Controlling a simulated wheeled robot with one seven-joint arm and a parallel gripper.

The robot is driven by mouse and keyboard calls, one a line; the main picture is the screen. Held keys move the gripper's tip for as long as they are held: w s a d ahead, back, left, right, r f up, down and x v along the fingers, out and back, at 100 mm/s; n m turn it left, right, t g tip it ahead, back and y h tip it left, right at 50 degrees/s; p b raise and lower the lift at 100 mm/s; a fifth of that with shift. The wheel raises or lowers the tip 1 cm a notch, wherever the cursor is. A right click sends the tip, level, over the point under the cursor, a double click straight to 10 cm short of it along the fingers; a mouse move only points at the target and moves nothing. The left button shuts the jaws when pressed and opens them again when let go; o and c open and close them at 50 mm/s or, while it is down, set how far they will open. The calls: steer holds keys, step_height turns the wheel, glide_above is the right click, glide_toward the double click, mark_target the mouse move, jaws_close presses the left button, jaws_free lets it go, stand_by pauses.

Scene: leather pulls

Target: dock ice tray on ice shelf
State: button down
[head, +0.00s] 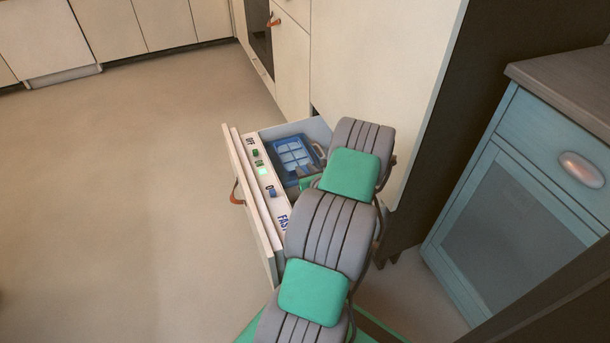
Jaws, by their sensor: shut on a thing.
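The blue ice tray (291,151), with pale square cells, is inside the open drawer (264,215), towards its back. A darker blue-grey surface shows around and in front of the tray; I cannot tell whether this is the ice shelf or whether the tray rests on it. My gripper (309,182) is low in the drawer at the tray's near right side, mostly hidden behind my grey and green arm. It is shut on the ice tray, but its fingertips and the contact are not clear.
The drawer's front edge carries switches, a lit green light (263,171) and lettering. An orange leather pull (236,194) hangs on its outer face. A tall cream cabinet (385,80) stands behind. A blue glass-fronted cabinet (525,190) is at right. The floor at left is clear.

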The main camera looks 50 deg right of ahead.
steer(key=shift+f, duration=0.35)
steer(key=c, duration=1.1)
jaws_free()
steer(key=shift+r, duration=0.1)
steer(key=p+v, duration=0.4)
steer(key=v, duration=0.8)
